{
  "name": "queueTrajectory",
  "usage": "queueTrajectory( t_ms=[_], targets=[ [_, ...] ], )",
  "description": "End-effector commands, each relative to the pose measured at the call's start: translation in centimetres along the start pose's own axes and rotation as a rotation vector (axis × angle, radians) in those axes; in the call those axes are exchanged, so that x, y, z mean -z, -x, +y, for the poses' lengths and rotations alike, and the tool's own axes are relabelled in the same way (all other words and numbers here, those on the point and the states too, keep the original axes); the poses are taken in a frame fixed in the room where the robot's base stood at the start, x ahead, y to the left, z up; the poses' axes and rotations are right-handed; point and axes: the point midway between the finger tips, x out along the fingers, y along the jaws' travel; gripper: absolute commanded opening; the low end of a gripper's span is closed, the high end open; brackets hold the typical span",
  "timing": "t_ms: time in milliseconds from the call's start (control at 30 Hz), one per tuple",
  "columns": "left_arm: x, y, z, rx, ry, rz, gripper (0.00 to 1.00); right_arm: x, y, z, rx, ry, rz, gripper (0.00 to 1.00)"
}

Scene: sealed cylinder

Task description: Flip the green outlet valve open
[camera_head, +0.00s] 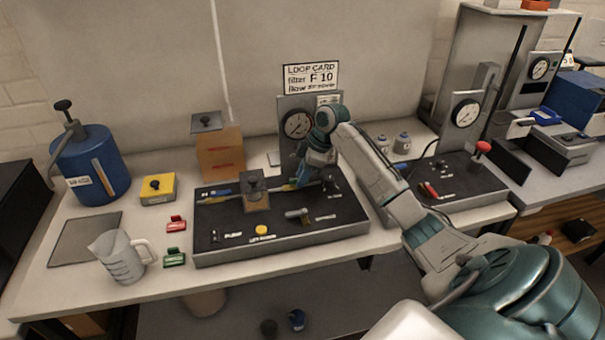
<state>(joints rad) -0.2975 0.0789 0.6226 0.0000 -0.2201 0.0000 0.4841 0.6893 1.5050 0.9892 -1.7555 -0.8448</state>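The black-topped valve panel (285,235) sits in the middle of the bench. A short pipe line with a square brown block (255,195) runs across it, with a blue handle (216,192) at its left. I cannot make out a green valve handle; the line's right part is partly covered by my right gripper (304,180). My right arm reaches in from the lower right, and the gripper points down at the right end of the line. Its fingertips are too small and hidden to tell open from shut, or whether they touch anything. My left gripper is out of view.
A round gauge (298,124) stands behind the panel under a loop card (310,77). A grey lever (297,213) and yellow button (261,230) are near its front. Left are a jug (120,258), red tag (176,224), green tag (174,257) and blue cylinder (92,170).

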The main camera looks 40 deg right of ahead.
Motion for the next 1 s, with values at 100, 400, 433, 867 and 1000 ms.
queueTrajectory(
  t_ms=[100, 400, 433, 867, 1000],
  targets=[
    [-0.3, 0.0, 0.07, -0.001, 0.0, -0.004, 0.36, 0.0, 0.02, 0.0, 0.0, 0.0, 0.0, 0.08],
    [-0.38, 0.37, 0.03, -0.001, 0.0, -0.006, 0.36, 0.1, 0.17, 0.2, 0.019, 0.044, 0.0, 0.0],
    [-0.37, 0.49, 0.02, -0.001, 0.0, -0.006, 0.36, 0.14, 0.2, 0.29, 0.027, 0.062, 0.0, 0.0],
    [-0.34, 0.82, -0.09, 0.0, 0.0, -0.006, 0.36, 0.16, 0.1, 0.82, 0.092, 0.226, 0.001, 0.0],
    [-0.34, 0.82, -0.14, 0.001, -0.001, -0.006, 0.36, 0.18, 0.13, 0.82, 0.091, 0.226, 0.001, 0.0]
  ],
)
